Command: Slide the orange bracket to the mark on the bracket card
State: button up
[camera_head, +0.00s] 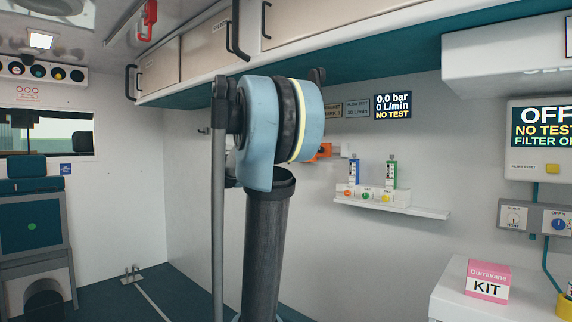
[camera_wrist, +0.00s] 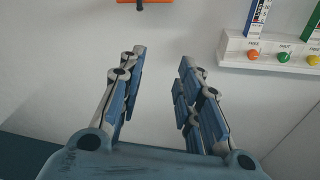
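The orange bracket (camera_head: 323,151) shows on the far wall in the head view, just right of my arm, which hides part of it. In the wrist view the orange bracket (camera_wrist: 157,2) is cut by the top edge, with a short dark piece below it. My gripper (camera_wrist: 162,60) is open and empty, its fingers pointing towards the wall below the bracket and apart from it. The bracket card (camera_head: 333,113), seemingly reading "MARK 3", is on the wall above, partly hidden by my arm. My gripper is hidden behind my arm in the head view.
A white shelf (camera_head: 394,206) right of the bracket holds blue and green flow tubes with coloured knobs, also seen in the wrist view (camera_wrist: 262,52). A flow test card (camera_head: 357,109) and a display (camera_head: 393,105) hang above. Cabinets overhang the wall. A pink kit box (camera_head: 488,281) stands lower right.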

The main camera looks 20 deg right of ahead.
jog(key=w+r+n+t+h, duration=0.1)
jog(key=w+r+n, duration=0.2)
jog(key=w+r, duration=0.1)
jog(key=x, duration=1.8)
jog(key=shift+r, duration=0.2)
jog(key=shift+a, duration=0.1)
jog(key=shift+w, duration=0.1)
grip_shut()
